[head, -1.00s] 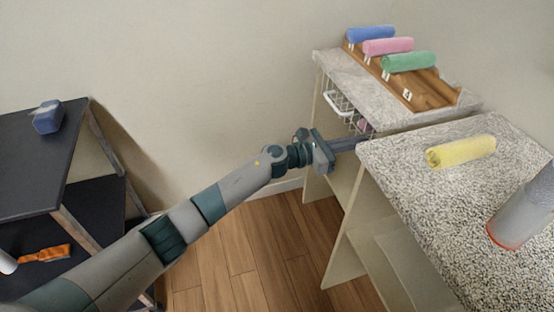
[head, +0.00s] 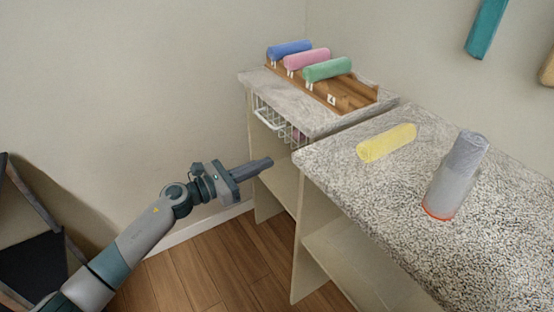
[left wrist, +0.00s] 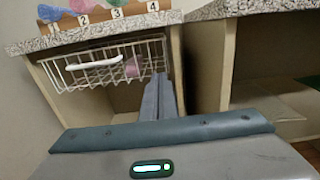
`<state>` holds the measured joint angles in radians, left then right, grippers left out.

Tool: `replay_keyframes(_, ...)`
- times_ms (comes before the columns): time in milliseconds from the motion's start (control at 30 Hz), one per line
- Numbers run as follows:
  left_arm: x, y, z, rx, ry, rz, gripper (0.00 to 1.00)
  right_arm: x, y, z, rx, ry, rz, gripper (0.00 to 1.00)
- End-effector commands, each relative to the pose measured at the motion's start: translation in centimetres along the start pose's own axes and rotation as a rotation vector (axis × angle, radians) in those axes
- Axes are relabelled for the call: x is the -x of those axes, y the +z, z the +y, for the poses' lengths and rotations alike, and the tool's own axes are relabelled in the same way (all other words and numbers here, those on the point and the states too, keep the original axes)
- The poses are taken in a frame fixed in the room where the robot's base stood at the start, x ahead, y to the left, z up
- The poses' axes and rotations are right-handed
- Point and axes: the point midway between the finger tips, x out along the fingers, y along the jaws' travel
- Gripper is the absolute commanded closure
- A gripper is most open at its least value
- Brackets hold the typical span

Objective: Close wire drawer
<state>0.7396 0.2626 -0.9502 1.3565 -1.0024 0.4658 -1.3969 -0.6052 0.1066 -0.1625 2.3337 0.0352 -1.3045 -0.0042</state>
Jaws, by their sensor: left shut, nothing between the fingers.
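The white wire drawer (head: 268,118) is under the top of the far shelf unit. It also shows in the left wrist view (left wrist: 100,70), with a white handle (left wrist: 94,62) on its front and a pinkish item inside. Its basket appears to stand out somewhat from the unit; how far is hard to tell. My left gripper (head: 268,163) is shut and empty, in front of and below the drawer in the head view. In the left wrist view its fingers (left wrist: 161,82) point at the drawer's right end; contact cannot be told. My right gripper is not in view.
A wooden rack (head: 350,95) with blue, pink and green rolled towels tops the far unit. The nearer speckled counter (head: 350,185) carries a yellow roll (head: 387,142) and a grey cylinder (head: 455,178). A dark shelf (head: 35,265) stands left. The floor (head: 215,265) between is clear.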

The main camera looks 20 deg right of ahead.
Motion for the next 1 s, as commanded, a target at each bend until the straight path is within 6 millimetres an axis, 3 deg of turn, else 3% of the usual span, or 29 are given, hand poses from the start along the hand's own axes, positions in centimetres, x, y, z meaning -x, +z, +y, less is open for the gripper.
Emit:
replay_keyframes(100,1.8,-0.1,0.0,-0.001,0.001,0.001,1.0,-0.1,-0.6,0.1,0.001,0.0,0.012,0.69)
replay_keyframes(300,3.2,-0.1,0.0,0.001,-0.001,0.001,1.0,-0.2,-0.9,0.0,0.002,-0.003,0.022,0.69)
replay_keyframes(1000,3.4,0.1,-0.2,0.047,0.019,-0.025,1.0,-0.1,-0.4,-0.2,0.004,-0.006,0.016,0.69)
